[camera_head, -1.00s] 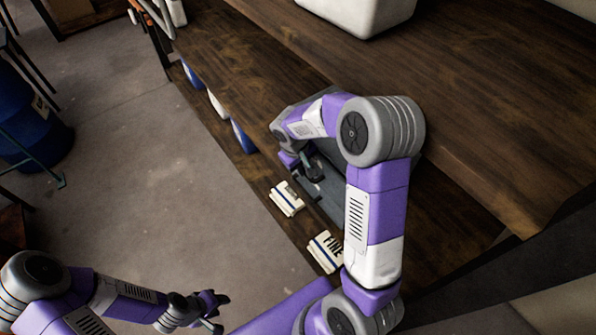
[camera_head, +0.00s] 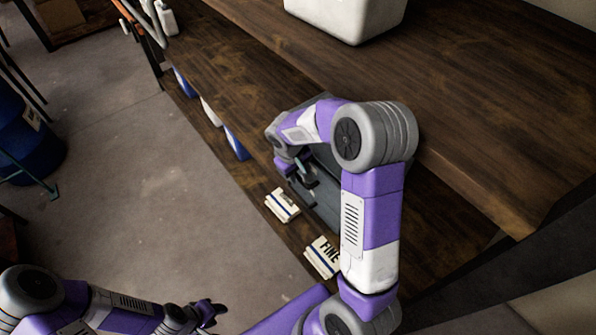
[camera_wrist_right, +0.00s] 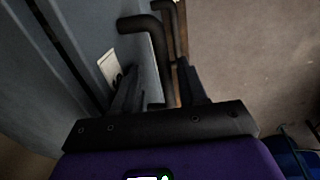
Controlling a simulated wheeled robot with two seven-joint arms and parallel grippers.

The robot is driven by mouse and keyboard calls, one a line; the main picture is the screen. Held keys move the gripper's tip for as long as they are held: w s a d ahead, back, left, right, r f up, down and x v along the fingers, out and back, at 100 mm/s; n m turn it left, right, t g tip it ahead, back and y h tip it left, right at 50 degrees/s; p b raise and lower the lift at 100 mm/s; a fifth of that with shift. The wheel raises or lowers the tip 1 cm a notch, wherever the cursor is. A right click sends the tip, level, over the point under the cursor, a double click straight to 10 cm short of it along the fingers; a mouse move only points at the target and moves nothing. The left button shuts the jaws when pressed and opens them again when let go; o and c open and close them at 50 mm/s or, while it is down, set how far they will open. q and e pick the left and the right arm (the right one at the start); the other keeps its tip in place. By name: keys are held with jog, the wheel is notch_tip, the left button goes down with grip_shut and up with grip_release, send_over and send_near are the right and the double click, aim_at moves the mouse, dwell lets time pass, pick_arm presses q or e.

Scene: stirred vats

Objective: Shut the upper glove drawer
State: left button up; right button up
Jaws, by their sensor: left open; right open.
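A grey drawer unit (camera_head: 323,208) stands on the lower wooden shelf, mostly hidden by my right arm in the head view. In the right wrist view its grey face (camera_wrist_right: 75,45) fills the left side, with a dark gap, a white label (camera_wrist_right: 110,68) and two black bar handles, a nearer one (camera_wrist_right: 150,25) and a farther one (camera_wrist_right: 181,22). My right gripper (camera_head: 304,176) is open at the unit's front; its fingers (camera_wrist_right: 158,92) lie either side of the nearer handle in the picture. Contact, and which drawer is upper, I cannot tell. My left gripper (camera_head: 212,312) is open and empty, over the floor.
Blue and white containers (camera_head: 236,143) stand farther along.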

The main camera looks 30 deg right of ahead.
pick_arm(q)
jog(key=shift+r+p, duration=0.35)
jog(key=shift+r, duration=0.05)
pick_arm(e)
notch_tip(320, 180, up, 7)
jog(key=a, duration=0.1)
jog(key=shift+a+r, duration=0.2)
jog(key=shift+a, duration=0.05)
